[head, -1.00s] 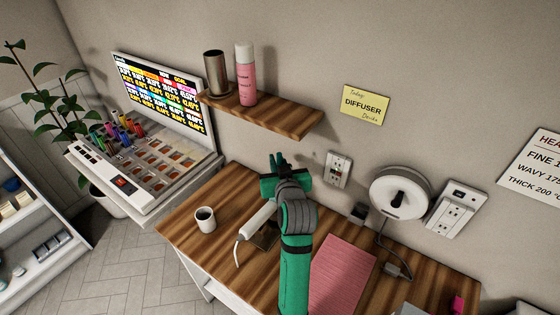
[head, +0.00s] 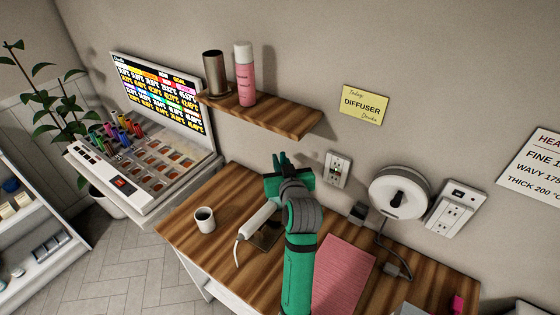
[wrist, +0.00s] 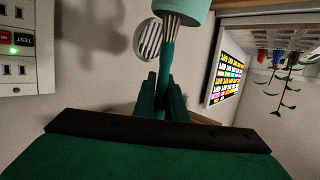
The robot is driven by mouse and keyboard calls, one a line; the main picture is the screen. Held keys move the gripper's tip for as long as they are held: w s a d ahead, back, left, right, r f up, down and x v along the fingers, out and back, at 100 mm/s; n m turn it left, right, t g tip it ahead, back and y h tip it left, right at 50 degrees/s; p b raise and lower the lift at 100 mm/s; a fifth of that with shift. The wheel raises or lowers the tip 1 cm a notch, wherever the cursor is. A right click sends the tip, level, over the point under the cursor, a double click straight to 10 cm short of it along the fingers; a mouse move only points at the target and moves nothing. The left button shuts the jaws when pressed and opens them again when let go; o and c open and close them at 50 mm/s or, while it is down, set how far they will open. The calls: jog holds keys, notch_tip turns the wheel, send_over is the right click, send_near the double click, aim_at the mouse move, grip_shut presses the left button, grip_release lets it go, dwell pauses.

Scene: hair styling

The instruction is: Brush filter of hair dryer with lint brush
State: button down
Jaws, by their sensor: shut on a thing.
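My gripper (wrist: 165,95) points toward the wall. In the wrist view it is shut on the slim teal handle of a brush (wrist: 167,66), which has pale bristles at its far end. The bristles meet or overlap a pale teal rounded part (wrist: 184,7) at the top edge; I cannot tell whether they touch it. In the head view my gripper (head: 280,164) is above the table's back edge; my arm hides the brush and dryer.
On the wooden table (head: 185,222) are a white cup (head: 204,220), a white corded tool (head: 258,219) and a pink mat (head: 345,272). A wooden shelf (head: 285,118) juts out above. Wall outlets (head: 336,169) and a white round fixture (head: 400,192) are to the right.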

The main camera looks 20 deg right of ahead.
jog(key=shift+a, duration=0.7)
jog(key=shift+f, duration=0.1)
jog(key=shift+d, duration=0.15)
jog(key=shift+d, duration=0.6)
jog(key=shift+a, duration=0.2)
jog(key=shift+a, duration=0.55)
